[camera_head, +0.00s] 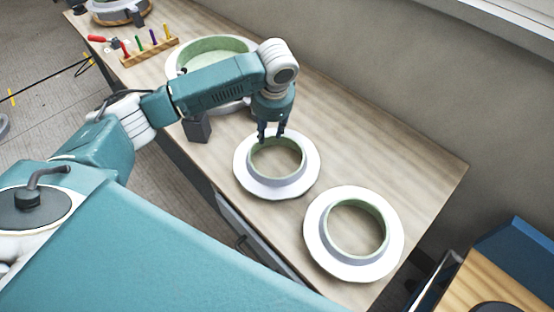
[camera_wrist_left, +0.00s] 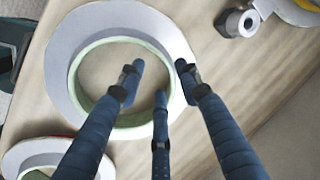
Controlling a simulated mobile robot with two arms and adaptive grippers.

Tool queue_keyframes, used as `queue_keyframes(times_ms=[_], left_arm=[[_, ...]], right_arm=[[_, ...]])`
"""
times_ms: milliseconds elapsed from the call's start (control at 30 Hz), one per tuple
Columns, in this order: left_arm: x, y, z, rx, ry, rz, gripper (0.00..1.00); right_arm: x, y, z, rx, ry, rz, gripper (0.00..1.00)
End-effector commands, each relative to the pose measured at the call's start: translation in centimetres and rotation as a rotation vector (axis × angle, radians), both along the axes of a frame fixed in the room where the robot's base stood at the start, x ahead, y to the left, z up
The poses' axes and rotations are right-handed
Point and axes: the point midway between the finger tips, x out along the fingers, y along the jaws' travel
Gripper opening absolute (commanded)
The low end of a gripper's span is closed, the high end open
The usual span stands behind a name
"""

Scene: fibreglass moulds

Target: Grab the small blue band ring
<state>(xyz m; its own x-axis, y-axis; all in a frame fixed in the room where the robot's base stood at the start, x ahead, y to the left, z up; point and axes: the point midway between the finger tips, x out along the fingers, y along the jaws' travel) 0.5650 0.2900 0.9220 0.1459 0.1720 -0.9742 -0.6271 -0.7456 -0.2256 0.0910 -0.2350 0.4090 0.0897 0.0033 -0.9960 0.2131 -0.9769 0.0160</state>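Two white flanged rings with a grey-blue band and pale green inside lie on the wooden table: a middle one (camera_head: 246,176) and a front one (camera_head: 317,247). I cannot tell by colour which is the small blue band ring. My left gripper (camera_head: 271,134) points down at the far edge of the middle ring. In the left wrist view its dark fingers (camera_wrist_left: 158,82) are spread, with nothing seen between them but the ring's right side below (camera_wrist_left: 62,75). Whether they touch it is unclear. Part of another ring (camera_wrist_left: 20,158) shows at lower left. My right gripper is not seen.
A larger round mould (camera_head: 178,62) stands behind, partly hidden by my left arm. A wooden rack (camera_head: 150,53) with coloured tools is at back left. A dark block (camera_head: 197,128) sits at the table's edge. The table's right end is clear.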

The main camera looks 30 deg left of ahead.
Motion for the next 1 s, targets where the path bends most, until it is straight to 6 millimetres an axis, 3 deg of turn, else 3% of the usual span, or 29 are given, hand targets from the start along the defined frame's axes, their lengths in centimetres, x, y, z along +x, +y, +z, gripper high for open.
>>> queue_keyframes(times_ms=[300,600,633,800,1000], left_arm=[[1.1,1.0,-4.0,0.001,0.003,0.001,0.35],[1.2,1.1,-4.8,0.001,0.001,-0.001,0.35],[1.2,1.1,-4.8,0.001,0.001,-0.001,0.33],[1.2,1.1,-4.8,0.001,0.001,-0.001,0.00],[1.3,1.1,-4.6,0.001,-0.001,0.000,0.00]], right_arm=[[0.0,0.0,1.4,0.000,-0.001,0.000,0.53],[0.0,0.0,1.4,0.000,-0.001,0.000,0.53],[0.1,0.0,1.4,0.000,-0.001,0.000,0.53],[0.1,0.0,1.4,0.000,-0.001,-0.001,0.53],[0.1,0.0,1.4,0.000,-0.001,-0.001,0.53]])
